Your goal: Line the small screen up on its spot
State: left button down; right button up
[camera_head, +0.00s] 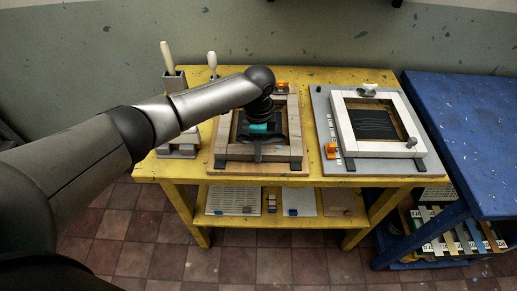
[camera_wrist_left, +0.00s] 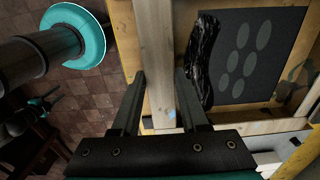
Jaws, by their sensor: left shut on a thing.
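A small screen with a pale wooden frame (camera_head: 225,135) lies on a wooden base board (camera_head: 214,169) on the yellow table. My left gripper (camera_head: 258,156) reaches down over its front bar. In the left wrist view, the fingers (camera_wrist_left: 161,80) sit on both sides of a wooden frame bar (camera_wrist_left: 155,50) and are shut on it. Inside the frame are a dark mesh (camera_wrist_left: 258,50) with pale ovals and a glossy black strip of ink (camera_wrist_left: 203,60). My arm hides much of the screen's middle and back in the head view.
A white-framed screen (camera_head: 342,135) lies on a grey board (camera_head: 322,115) to the right, with an orange clamp (camera_head: 331,150). Wooden-handled tools (camera_head: 168,58) stand at the back left. A blue table (camera_head: 470,130) adjoins on the right. A lower shelf holds sheets (camera_head: 234,200).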

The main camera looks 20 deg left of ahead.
pick_arm(q)
jog(key=shift+w+a+b, duration=0.25)
jog(key=shift+w+b, duration=0.45)
jog(key=shift+w, duration=0.2)
dwell(0.4)
jog(key=shift+c, duration=1.8)
grip_release()
jog(key=shift+s, duration=0.1)
jog(key=shift+c, duration=0.4)
jog(key=shift+r, duration=0.1)
notch_tip(320, 180, up, 7)
jog(key=p, duration=0.7)
jog(key=shift+p, duration=0.4)
